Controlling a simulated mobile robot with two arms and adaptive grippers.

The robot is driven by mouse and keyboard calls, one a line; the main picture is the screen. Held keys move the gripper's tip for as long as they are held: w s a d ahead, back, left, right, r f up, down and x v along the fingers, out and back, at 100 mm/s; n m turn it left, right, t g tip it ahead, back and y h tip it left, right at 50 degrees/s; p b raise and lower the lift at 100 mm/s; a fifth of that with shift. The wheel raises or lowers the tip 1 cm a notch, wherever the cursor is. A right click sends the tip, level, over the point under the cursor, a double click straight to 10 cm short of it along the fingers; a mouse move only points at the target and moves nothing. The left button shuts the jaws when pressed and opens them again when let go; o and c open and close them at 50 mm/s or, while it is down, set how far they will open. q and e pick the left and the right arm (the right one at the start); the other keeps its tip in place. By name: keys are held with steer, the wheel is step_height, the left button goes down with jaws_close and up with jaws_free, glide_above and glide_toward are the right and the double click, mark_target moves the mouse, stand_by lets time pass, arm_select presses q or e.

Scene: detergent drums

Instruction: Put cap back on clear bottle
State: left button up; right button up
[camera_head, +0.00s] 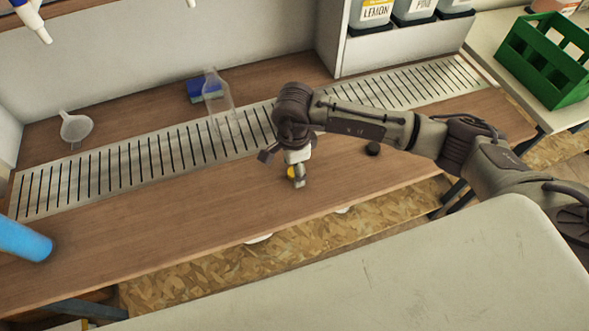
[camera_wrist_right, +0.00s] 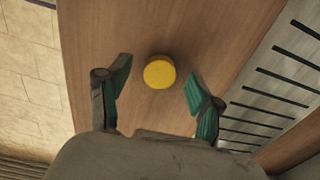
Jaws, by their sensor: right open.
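A yellow cap (camera_head: 291,172) lies on the wooden counter, partly hidden by my right gripper (camera_head: 285,167) in the head view. In the right wrist view the yellow cap (camera_wrist_right: 160,72) sits between the spread green-padded fingertips of my right gripper (camera_wrist_right: 159,78), with a gap on both sides. The gripper is open and empty. A clear bottle (camera_head: 216,95) stands upright at the slotted metal strip, left of and behind the gripper. It has a narrow neck and no cap is visible on it. My left gripper is not in view.
A blue sponge (camera_head: 200,90) is beside the bottle and a funnel (camera_head: 76,128) at the left. A green crate (camera_head: 545,58) sits far right.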

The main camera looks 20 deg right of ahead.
steer(key=shift+f, duration=0.3)
steer(key=shift+c, duration=0.2)
steer(key=c, duration=0.7)
steer(key=shift+r, duration=0.45)
steer(key=r, duration=0.3)
steer(key=shift+s+d+r+b, duration=0.15)
steer(key=shift+s+r+b, duration=0.15)
steer(key=shift+s+b, duration=0.05)
steer(key=s+d+r, duration=0.1)
steer(key=s+r, duration=0.1)
steer(key=s, duration=0.1)
steer(key=s+d+r, duration=0.1)
steer(key=s+r, duration=0.1)
steer(key=s, duration=0.2)
steer(key=s+d+r+b, duration=0.1)
steer(key=s+r, duration=0.1)
steer(key=s, duration=0.1)
steer(key=shift+s+r, duration=0.3)
